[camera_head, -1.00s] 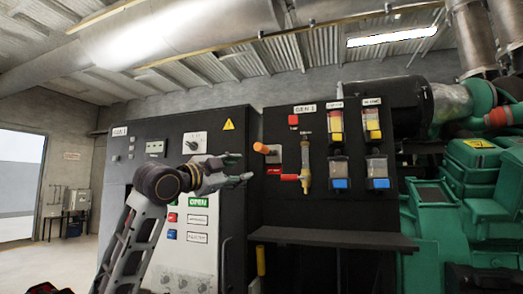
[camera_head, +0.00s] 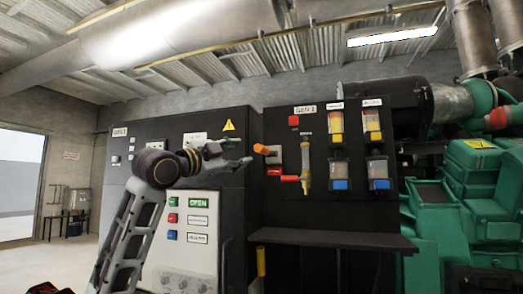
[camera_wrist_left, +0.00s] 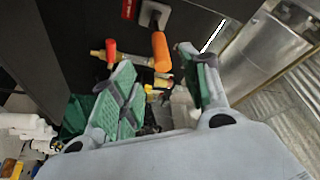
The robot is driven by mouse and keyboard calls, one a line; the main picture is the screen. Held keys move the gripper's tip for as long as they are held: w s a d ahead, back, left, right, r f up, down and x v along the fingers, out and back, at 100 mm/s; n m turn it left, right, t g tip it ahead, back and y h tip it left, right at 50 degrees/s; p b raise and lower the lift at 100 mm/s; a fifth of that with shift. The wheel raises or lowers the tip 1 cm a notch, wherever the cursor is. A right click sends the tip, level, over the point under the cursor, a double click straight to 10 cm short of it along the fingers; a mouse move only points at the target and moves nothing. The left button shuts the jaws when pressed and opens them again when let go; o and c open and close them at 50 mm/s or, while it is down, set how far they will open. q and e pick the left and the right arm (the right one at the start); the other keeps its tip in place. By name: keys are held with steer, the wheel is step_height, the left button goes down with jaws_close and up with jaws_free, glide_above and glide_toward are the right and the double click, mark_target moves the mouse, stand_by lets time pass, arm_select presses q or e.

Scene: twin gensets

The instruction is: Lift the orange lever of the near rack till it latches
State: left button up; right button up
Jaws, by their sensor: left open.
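The orange lever (camera_head: 262,149) sticks out from a grey mount (camera_head: 274,157) on the black rack panel (camera_head: 285,205), under the label plate. My left gripper (camera_head: 240,152) is open and empty, just left of the lever in the head view and at about its height. In the left wrist view the lever (camera_wrist_left: 160,52) shows in line with the gap between the open fingers (camera_wrist_left: 156,66). I cannot tell whether its end is between the fingertips or just beyond them; no contact shows. My right gripper is not in view.
A red handle (camera_head: 290,178) on a brass-coloured fitting (camera_head: 306,165) sits right of the lever. A dark shelf (camera_head: 333,239) juts out below. A green engine (camera_head: 480,200) is at right.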

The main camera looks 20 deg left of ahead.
mark_target(262, 150)
arm_select(q)
steer(key=p+x, duration=0.3)
steer(key=x, duration=0.7)
steer(key=shift+w+r+p, duration=0.1)
steer(key=shift+r+p, duration=0.05)
steer(key=shift+p, duration=0.25)
steer(key=shift+w+d+r, duration=0.1)
steer(key=shift+w+d, duration=0.15)
steer(key=shift+w, duration=0.35)
steer(key=shift+w+d+p, duration=0.1)
steer(key=shift+w+p, duration=0.2)
steer(key=shift+w, duration=0.05)
steer(key=shift+c, duration=0.2)
jaws_close()
